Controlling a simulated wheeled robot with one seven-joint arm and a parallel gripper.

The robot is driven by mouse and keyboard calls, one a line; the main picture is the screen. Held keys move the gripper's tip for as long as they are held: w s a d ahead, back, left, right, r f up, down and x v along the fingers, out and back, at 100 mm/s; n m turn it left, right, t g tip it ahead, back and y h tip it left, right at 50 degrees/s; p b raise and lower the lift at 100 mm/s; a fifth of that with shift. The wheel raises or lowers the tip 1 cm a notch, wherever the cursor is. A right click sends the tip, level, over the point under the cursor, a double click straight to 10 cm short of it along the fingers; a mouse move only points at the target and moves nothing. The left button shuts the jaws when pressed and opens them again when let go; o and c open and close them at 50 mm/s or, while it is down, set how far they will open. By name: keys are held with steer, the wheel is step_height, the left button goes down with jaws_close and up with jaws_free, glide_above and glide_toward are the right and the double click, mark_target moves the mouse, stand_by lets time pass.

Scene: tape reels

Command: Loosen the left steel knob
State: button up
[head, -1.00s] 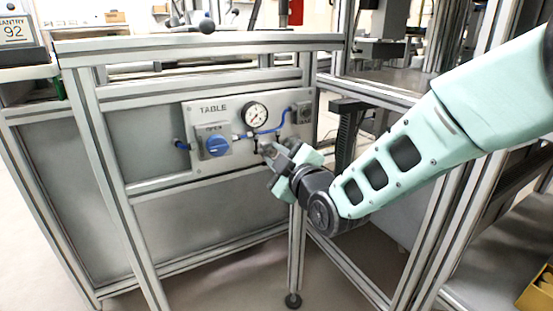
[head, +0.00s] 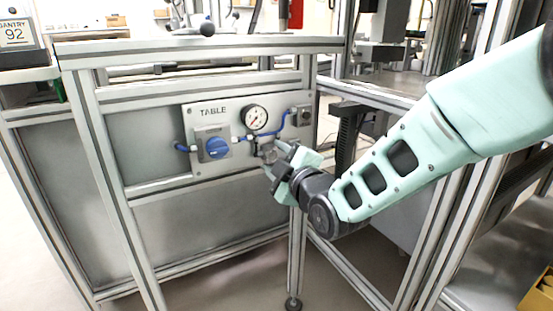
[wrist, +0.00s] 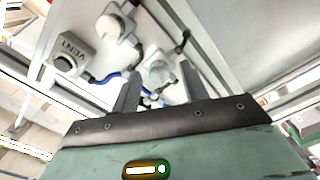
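A small grey steel knob (head: 269,155) sits below the gauge on the TABLE panel (head: 190,167), partly hidden by my gripper (head: 277,160). In the wrist view a round silvery knob (wrist: 159,73) shows just beyond and between my two fingers (wrist: 157,92). The fingers stand apart with a gap between them, so the gripper is open. Whether either finger touches the knob cannot be told. Another pale round knob (wrist: 111,26) stands further up and left in the wrist view.
An aluminium post (head: 297,245) stands below my gripper.

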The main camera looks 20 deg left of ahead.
steer(key=p+v, duration=0.2)
steer(key=v, duration=1.5)
steer(key=shift+s, duration=0.2)
steer(key=shift+d, duration=0.2)
steer(key=s+d+f+m+g+h, duration=0.2)
steer(key=s+d+m+g+h, duration=0.45)
steer(key=s+d, duration=0.35)
steer(key=s+d+f+m+g+h, duration=0.2)
steer(key=s+d+m+g+h, duration=0.3)
steer(key=s+d+m+h, duration=0.45)
step_height(320, 180, up, 31)
steer(key=w+d+n+y+p, duration=0.1)
steer(key=d+y+p, duration=0.1)
steer(key=p, duration=2.9)
steer(key=shift+w+d+n+y, duration=0.15)
steer(key=shift+d+n+y, duration=0.05)
steer(key=shift+n+y, duration=0.2)
